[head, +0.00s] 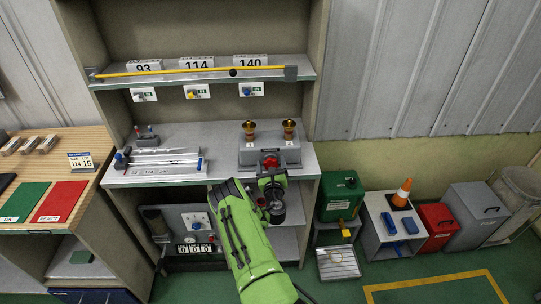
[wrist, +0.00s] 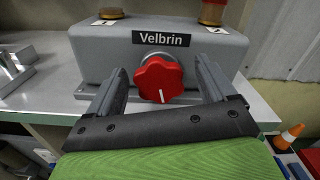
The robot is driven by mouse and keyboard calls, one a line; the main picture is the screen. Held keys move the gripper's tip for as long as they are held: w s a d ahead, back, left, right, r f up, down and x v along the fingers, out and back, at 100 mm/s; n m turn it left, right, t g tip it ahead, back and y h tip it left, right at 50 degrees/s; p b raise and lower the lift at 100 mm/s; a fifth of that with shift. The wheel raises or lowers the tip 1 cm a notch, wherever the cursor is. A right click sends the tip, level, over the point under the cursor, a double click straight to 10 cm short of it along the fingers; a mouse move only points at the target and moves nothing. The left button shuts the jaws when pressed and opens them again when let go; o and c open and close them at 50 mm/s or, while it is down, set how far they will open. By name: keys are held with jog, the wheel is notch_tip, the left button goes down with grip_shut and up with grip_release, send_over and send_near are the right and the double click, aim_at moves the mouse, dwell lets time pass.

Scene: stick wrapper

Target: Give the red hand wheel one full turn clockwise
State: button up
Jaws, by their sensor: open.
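The red hand wheel (wrist: 159,80) is a lobed knob with a white mark at its lower edge. It sits on the front of a grey box (wrist: 90,48) labelled "Velbrin". The wheel also shows in the head view (head: 269,161), partly hidden by my arm. My gripper (wrist: 160,78) is open, with one finger to the left of the wheel and one to the right in the wrist view. Gaps show between the fingers and the wheel, so no grip is visible. In the head view my gripper (head: 270,178) is in front of the box.
Two brass fittings (head: 249,131) stand on the box. Metal rods (head: 160,160) lie on the bench to the left. A green canister (head: 342,196) stands at right. The bench edge is below the box.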

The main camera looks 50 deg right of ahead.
jog(key=shift+w+d+f, duration=0.3)
jog(key=shift+w+d, duration=0.3)
jog(key=shift+w, duration=0.05)
jog(key=shift+c, duration=0.3)
jog(key=c, duration=0.9)
jog(key=shift+f+b, duration=0.1)
jog(key=shift+b, duration=0.4)
